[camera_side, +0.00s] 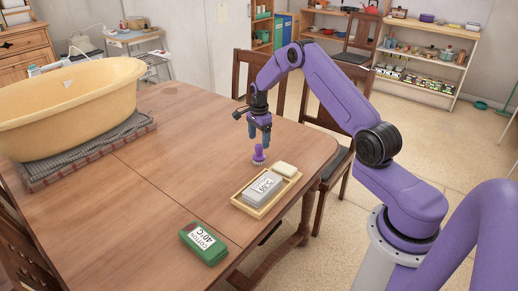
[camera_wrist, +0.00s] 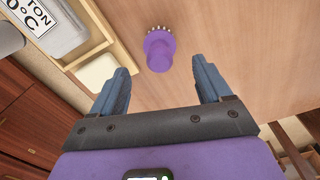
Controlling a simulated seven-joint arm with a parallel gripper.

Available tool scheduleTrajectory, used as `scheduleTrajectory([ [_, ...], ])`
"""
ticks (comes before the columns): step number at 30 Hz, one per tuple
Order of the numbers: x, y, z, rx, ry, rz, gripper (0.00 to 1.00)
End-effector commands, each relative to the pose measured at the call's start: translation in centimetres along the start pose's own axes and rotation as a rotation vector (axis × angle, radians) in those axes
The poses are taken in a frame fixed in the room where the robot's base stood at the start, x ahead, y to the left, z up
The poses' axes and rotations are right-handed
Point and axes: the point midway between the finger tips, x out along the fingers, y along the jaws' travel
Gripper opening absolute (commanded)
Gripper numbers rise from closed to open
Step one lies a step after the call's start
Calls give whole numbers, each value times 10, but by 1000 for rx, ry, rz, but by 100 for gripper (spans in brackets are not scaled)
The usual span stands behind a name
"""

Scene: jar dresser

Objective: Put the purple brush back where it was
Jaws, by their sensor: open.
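The purple brush (camera_side: 259,155) stands on the wooden table, just behind the tray in the side view. In the wrist view the brush (camera_wrist: 159,50) is ahead of the fingertips, with pale bristles at its far end. My gripper (camera_side: 260,137) is above the brush, fingers pointing down. In the wrist view my gripper (camera_wrist: 165,80) has its blue fingers spread, with nothing between them. A wooden tray (camera_side: 240,205) beside the brush holds a grey labelled box (camera_side: 264,188) and a cream block (camera_side: 285,170).
A large yellow tub (camera_side: 70,105) stands on a grey mat (camera_side: 90,154) at the left. The table (camera_side: 150,195) is clear between them. Chairs (camera_side: 340,150) stand along the right side.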

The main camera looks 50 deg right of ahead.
Motion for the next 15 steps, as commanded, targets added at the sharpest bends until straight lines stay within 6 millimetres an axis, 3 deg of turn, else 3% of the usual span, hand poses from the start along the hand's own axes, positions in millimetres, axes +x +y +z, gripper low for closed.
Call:
scheduleTrajectory([
  [3, -18, 0, 0, -1, 0, -1, 78],
  [10, -35, 1, 4, -19, 0, 0, 78],
  [13, -47, 5, 24, -103, 0, -1, 78],
  [15, -60, 12, 47, -211, 0, -3, 78],
])
